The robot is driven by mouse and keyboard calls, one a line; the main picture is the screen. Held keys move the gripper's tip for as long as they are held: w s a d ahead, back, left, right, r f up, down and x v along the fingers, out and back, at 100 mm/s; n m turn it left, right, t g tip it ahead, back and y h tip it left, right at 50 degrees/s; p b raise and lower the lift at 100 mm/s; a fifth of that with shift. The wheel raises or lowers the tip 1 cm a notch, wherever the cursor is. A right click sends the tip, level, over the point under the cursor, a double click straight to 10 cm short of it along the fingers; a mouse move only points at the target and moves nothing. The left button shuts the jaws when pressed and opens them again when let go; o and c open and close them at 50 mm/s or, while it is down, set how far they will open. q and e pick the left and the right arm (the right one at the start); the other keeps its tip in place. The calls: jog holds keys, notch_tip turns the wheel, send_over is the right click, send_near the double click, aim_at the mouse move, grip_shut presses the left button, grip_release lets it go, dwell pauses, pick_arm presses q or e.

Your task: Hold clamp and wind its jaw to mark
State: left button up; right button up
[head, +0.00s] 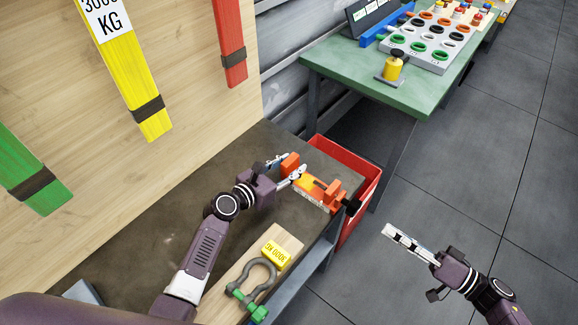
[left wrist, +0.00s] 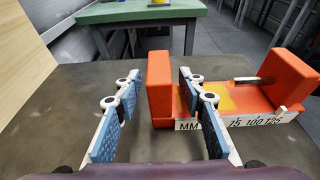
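The orange clamp (head: 315,190) lies on the brown bench near its right edge, with a white MM scale (left wrist: 250,121) along its side and a yellow patch on its bed. Its block-shaped end jaw (left wrist: 160,90) stands upright at the left end. A black knob (head: 352,206) sits at the other end, towards the bench edge. My left gripper (head: 288,166) is open, with one finger on each side of the end jaw; gaps show in the left wrist view (left wrist: 160,105). My right gripper (head: 408,243) is out over the floor, apart from the clamp; its finger opening is unclear.
A wooden board (head: 227,297) with a yellow tag and a green-pinned shackle (head: 256,280) lies nearer me on the bench. A red bin (head: 362,172) stands beyond the bench edge. A green table (head: 340,66) with trays is behind. Floor space at right is clear.

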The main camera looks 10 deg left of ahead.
pick_arm(q)
grip_shut()
dwell(0.6)
